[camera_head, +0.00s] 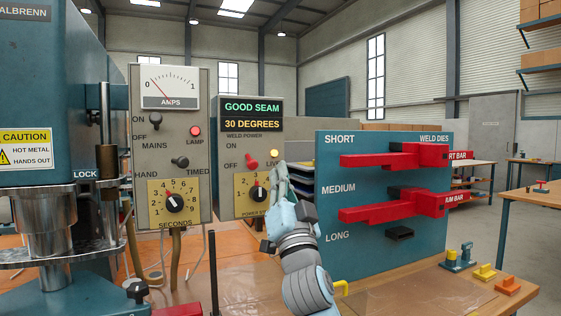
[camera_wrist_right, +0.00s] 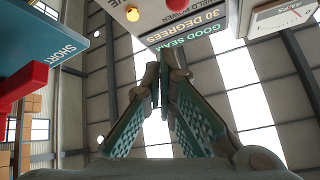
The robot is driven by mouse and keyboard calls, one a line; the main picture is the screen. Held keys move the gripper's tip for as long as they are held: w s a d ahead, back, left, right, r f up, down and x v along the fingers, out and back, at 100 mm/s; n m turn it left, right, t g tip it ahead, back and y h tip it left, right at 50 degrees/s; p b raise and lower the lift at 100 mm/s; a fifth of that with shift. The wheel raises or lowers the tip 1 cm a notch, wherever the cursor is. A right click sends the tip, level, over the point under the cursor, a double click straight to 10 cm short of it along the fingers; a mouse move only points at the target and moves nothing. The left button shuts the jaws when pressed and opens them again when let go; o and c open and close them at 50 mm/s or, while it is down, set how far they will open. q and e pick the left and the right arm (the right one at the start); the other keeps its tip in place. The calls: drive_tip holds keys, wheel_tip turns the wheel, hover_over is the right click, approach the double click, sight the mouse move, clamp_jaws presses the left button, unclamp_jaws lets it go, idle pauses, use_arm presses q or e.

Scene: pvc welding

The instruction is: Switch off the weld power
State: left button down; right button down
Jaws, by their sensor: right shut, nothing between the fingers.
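The weld power panel (camera_head: 238,190) is a grey box with a red WELD POWER switch (camera_head: 251,163) between ON and OFF labels on its face. I cannot tell clearly which way the switch points. The yellow LIVE lamp (camera_head: 274,154) beside it looks lit. My right gripper (camera_head: 280,172) is shut and empty, just below the lamp and to the right of the switch; contact cannot be told. In the right wrist view its fingertips (camera_wrist_right: 160,80) meet, with the lamp (camera_wrist_right: 133,14) and red switch (camera_wrist_right: 178,5) at the top edge. My left gripper is out of view.
A blue weld-dies board (camera_head: 336,205) with red bars stands right of my arm. Left are the mains panel (camera_head: 142,208) with an AMPS meter and the blue machine (camera_head: 35,90) marked hot metal. Small yellow and orange pieces (camera_head: 508,285) lie on the bench's right end.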

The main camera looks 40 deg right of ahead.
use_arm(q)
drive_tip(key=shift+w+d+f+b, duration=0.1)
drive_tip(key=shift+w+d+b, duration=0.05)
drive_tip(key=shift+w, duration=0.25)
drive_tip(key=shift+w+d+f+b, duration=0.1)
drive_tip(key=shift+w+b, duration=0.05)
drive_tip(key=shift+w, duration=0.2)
use_arm(e)
drive_tip(key=f, duration=0.1)
drive_tip(key=s+a+f, duration=0.1)
drive_tip(key=f, duration=0.1)
drive_tip(key=shift+s+a+f, duration=0.1)
drive_tip(key=shift+s+a, duration=0.05)
drive_tip(key=shift+s, duration=0.1)
